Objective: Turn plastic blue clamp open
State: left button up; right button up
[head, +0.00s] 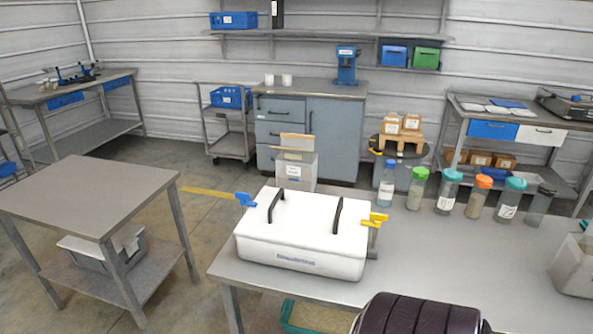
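The blue plastic clamp (245,199) sits at the upper left edge of a white hopper box (300,249) on the grey table. Its exact handle angle is too small to tell. A yellow clamp (376,219) sits at the box's right edge. The box's white lid is down and carries two black handles (337,216). Neither of my grippers shows in the head view.
Several lidded bottles (417,188) stand in a row along the table's back edge. A clear bin (296,165) stands behind the box. A grey side table (95,196) is at left, with floor between. A dark ribbed form fills the bottom middle.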

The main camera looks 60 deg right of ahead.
aim_at(243, 196)
jog(key=z, duration=1.55)
